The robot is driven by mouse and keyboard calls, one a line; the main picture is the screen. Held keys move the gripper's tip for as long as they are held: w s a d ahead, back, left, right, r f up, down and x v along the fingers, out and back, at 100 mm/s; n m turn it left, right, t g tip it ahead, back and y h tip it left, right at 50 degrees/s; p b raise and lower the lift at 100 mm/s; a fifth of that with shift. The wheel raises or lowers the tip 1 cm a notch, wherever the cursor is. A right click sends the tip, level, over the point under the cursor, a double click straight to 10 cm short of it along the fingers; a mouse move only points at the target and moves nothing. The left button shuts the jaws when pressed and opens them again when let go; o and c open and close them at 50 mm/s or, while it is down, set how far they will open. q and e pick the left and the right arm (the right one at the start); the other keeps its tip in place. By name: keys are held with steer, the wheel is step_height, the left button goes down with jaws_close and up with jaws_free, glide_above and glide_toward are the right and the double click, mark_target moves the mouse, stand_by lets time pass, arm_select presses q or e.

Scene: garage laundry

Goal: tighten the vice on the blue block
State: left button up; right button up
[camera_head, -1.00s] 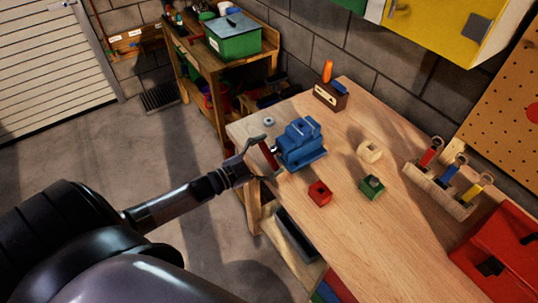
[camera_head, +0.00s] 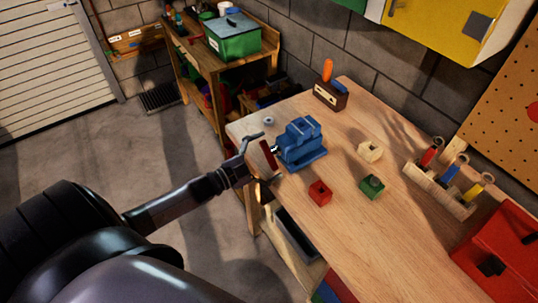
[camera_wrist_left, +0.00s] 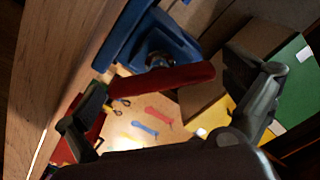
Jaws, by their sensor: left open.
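The blue vice (camera_head: 302,150) stands on the near left edge of the wooden workbench. It also shows in the left wrist view (camera_wrist_left: 165,42). A blue block at its jaws cannot be told clearly from the blue vice body. The red vice handle (camera_head: 267,153) sticks out past the bench edge, toward my arm. My left gripper (camera_head: 262,162) is open at the handle. In the left wrist view the handle (camera_wrist_left: 170,80) lies crosswise between and beyond the spread fingers (camera_wrist_left: 175,108); contact cannot be told. My right gripper is out of view.
On the workbench (camera_head: 340,215) are a red block (camera_head: 320,193), a green block (camera_head: 371,187) and a cream block (camera_head: 370,151). A tool rack (camera_head: 440,188) and red toolbox (camera_head: 505,250) stand further right. A brown box (camera_head: 330,95) sits behind the vice.

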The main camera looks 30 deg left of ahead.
arm_select(q)
steer(key=shift+s, duration=0.1)
steer(key=v, duration=1.1)
steer(key=shift+s+a, duration=0.2)
steer(key=shift+s, duration=0.15)
